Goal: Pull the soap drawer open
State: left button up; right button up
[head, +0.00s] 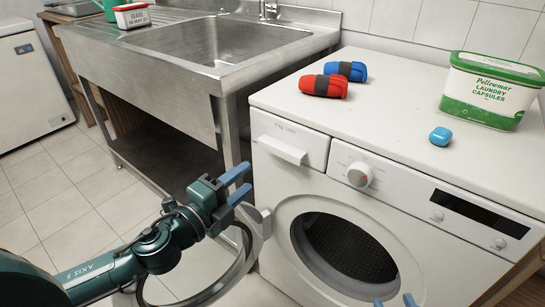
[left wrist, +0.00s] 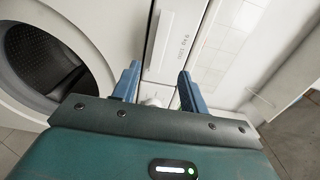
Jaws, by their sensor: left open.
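The soap drawer (head: 313,145) is at the upper left of the washing machine front, flush with the panel, with a white bar handle (head: 280,151). My left gripper (head: 248,181) is open and empty, left of and below the handle, apart from it. In the left wrist view the drawer front (left wrist: 182,38) shows beyond my left fingers (left wrist: 158,82), with its printed text turned sideways. At the bottom edge of the head view, two blue fingertips of my right gripper (head: 394,301) show apart, with nothing between them; the rest is cut off.
The machine's round door (head: 262,232) stands open, close to my left gripper, and the drum (head: 350,245) is exposed. A steel sink (head: 215,45) stands left.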

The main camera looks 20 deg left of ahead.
aim_at(278, 152)
pick_arm(q)
jog(key=x, duration=1)
jog(key=shift+w, duration=0.2)
jog(key=shift+c, duration=0.2)
grip_shut()
